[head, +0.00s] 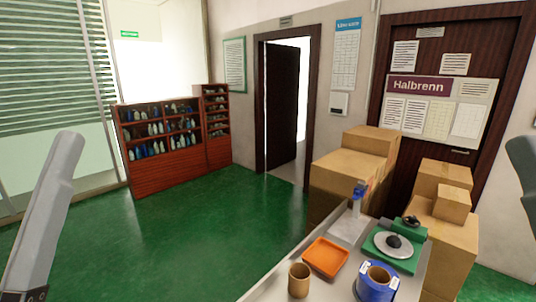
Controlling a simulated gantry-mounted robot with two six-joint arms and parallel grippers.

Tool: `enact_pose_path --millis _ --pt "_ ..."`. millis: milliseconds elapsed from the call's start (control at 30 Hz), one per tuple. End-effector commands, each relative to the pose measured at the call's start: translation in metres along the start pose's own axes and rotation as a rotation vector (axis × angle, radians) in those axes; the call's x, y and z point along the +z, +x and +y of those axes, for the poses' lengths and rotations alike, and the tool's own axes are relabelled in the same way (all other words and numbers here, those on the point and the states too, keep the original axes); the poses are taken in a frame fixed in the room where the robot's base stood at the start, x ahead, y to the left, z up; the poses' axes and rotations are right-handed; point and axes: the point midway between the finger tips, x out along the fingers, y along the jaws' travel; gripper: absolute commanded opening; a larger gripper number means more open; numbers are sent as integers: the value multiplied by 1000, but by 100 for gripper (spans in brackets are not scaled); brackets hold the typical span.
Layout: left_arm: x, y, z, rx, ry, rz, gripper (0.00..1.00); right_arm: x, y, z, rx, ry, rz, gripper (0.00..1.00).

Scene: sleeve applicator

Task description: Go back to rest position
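Neither gripper shows in the head view. A grey link of my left arm rises at the left edge, and a dark part of my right arm shows at the right edge. A table (267,289) stands at the lower right. On it are an orange tray (326,257), a brown cup (299,281), a blue roll (376,283) with a tan core, and a green-based device (395,245) with a pale disc and a dark knob. A blue and white upright piece (359,196) stands at the table's far end.
Stacked cardboard boxes (352,178) stand behind the table, and more boxes (446,225) stand to its right. A red-brown shelf (165,145) with bottles stands at the back left. A dark door (281,103) stands open. The green floor (180,235) left of the table is clear.

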Motion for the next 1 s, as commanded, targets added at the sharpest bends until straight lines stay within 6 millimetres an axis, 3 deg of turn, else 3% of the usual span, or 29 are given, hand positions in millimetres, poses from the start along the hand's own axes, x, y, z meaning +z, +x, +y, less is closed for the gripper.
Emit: enact_pose_path --millis 100,133,200,600,700,833,1000 --pt "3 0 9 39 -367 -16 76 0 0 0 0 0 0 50" --pt "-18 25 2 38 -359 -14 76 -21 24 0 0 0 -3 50" --pt "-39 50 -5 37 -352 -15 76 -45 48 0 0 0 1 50" --pt "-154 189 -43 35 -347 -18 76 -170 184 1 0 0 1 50" --pt "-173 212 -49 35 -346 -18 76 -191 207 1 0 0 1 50" --pt "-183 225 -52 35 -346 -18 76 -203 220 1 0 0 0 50" --pt "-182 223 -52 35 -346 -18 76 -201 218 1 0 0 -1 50"
